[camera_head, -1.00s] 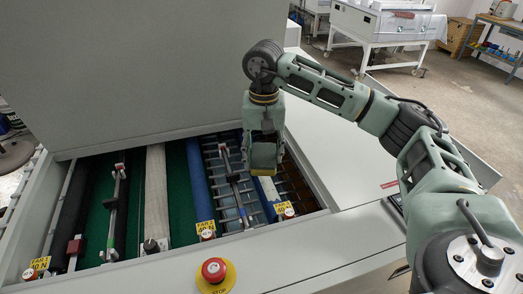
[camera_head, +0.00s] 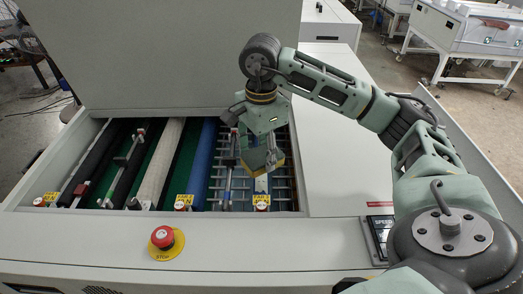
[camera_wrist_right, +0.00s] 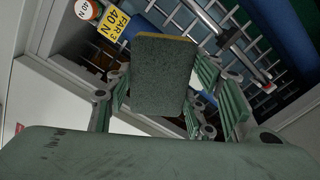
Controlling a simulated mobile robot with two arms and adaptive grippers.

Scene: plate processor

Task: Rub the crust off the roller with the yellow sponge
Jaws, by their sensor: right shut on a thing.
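My right gripper (camera_head: 262,150) is shut on the sponge (camera_head: 256,161), tilted over the right part of the open machine bay. The sponge shows a dark scouring face and yellow edges; in the right wrist view its dark face (camera_wrist_right: 163,78) sits between the fingers. Below the sponge is a short visible end of a blue-and-white roller (camera_head: 261,184); the sponge and gripper hide most of it. I cannot tell whether the sponge touches it. Other rollers lie to the left: a blue one (camera_head: 201,165), a pale mottled one (camera_head: 160,165) and black ones. My left gripper is out of view.
Yellow force labels (camera_head: 262,199) and a red stop button (camera_head: 163,238) line the machine's front. Metal bars (camera_head: 229,175) cross the bay beside the gripper. A tall grey cover (camera_head: 180,50) rises behind. The flat panel (camera_head: 340,150) at right is clear.

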